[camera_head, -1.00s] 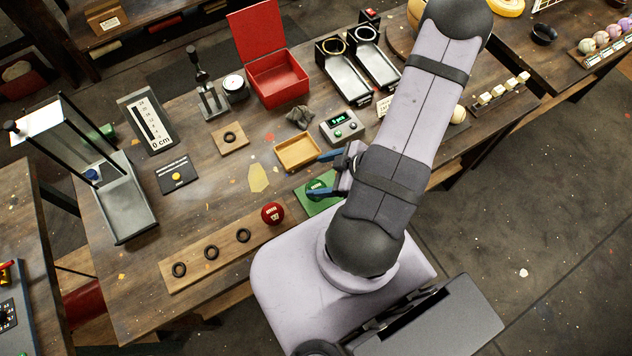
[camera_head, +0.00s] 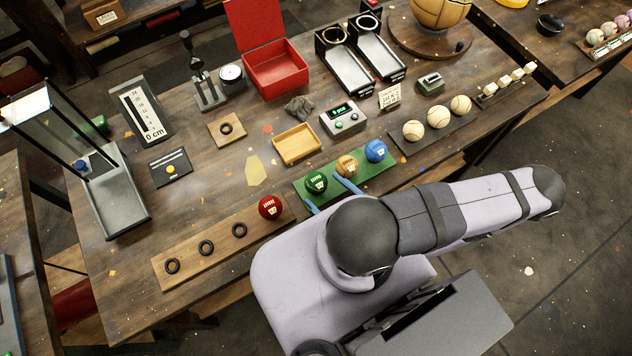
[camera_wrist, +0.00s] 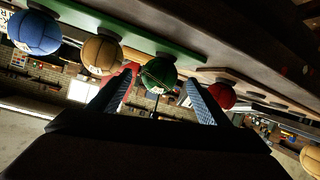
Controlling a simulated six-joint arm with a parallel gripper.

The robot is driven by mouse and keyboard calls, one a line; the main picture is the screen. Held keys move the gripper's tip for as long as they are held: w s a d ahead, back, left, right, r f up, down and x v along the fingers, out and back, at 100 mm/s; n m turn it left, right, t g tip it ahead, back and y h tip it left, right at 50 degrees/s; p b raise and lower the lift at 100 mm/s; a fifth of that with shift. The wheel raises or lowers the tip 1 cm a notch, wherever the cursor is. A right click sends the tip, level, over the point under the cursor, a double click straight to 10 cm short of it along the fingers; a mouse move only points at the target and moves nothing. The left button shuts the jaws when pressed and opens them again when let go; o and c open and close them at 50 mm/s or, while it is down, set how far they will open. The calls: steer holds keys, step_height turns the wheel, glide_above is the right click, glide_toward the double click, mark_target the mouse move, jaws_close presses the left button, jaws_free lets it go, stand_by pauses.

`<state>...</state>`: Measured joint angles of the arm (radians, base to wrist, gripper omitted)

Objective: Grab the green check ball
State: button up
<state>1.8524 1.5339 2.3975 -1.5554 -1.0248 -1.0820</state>
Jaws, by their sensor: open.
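The green ball (camera_head: 316,183), with a pale label, sits at the left end of a green board (camera_head: 379,178). A tan ball (camera_head: 347,166) and a blue ball (camera_head: 376,151) sit to its right on that board. My gripper (camera_head: 331,194) is low at the front edge of the board, partly hidden by my arm; its blue fingers point toward the green ball. In the wrist view my gripper (camera_wrist: 160,78) is open and empty. The green ball (camera_wrist: 158,74) appears between the two fingertips, with no clear contact.
A red ball (camera_head: 270,207) sits on a wooden board (camera_head: 187,251) with black rings, left of the green ball. A yellow tray (camera_head: 297,145) and a display box (camera_head: 343,119) stand behind. White balls (camera_head: 437,117) lie on a dark board to the right.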

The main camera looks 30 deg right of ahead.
mark_target(323, 190)
steer(key=shift+w, duration=0.15)
steer(key=shift+b+x, duration=0.45)
steer(key=shift+x, duration=0.8)
steer(key=shift+b+x, duration=0.35)
steer(key=shift+x, duration=0.7)
steer(key=shift+c, duration=0.7)
steer(key=c, duration=1)
